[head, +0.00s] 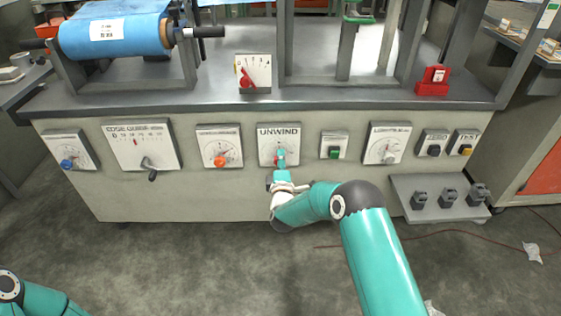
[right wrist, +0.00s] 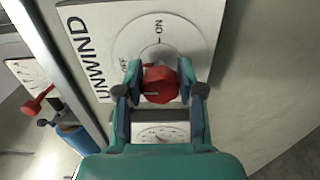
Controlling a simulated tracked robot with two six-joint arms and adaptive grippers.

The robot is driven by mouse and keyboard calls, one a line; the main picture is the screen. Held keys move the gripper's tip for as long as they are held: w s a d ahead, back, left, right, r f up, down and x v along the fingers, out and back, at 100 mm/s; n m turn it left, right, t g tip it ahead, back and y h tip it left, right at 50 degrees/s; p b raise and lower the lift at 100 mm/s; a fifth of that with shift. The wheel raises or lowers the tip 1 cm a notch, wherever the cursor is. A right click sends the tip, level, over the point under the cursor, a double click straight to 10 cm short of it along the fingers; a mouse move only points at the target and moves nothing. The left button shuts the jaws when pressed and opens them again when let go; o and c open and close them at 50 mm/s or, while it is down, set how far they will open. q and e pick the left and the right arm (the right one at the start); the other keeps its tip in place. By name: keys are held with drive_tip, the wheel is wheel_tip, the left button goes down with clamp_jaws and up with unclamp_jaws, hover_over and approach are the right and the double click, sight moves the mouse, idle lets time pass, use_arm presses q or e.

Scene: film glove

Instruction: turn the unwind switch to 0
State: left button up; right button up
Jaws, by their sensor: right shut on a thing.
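The unwind switch is a red knob (right wrist: 161,84) on a pale plate (right wrist: 105,22) lettered UNWIND. In the right wrist view the dial is marked OFF and ON, and no 0 can be read. A pale line shows on the left part of the knob's face. In the head view the UNWIND plate (head: 266,133) is in the middle of the front panel, and the knob is mostly hidden by my gripper. My right gripper (right wrist: 160,91) is shut on the knob, one finger on each side. My left gripper is out of view.
A dial with an orange knob (head: 220,161) is left of the UNWIND plate. A green button (head: 334,152) is to the right. A small shelf (head: 405,186) with dark fittings juts out at the lower right. The floor in front is mostly open.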

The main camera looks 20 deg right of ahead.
drive_tip(key=shift+a+f, duration=0.15)
drive_tip(key=shift+a, duration=0.25)
drive_tip(key=o, duration=1.1)
drive_tip(key=shift+c, duration=0.2)
drive_tip(key=shift+o, duration=0.5)
drive_tip(key=shift+d, duration=0.25)
drive_tip(key=shift+s, duration=0.1)
drive_tip(key=v, duration=1.1)
drive_tip(key=shift+s+a, duration=0.2)
drive_tip(key=shift+s, duration=0.15)
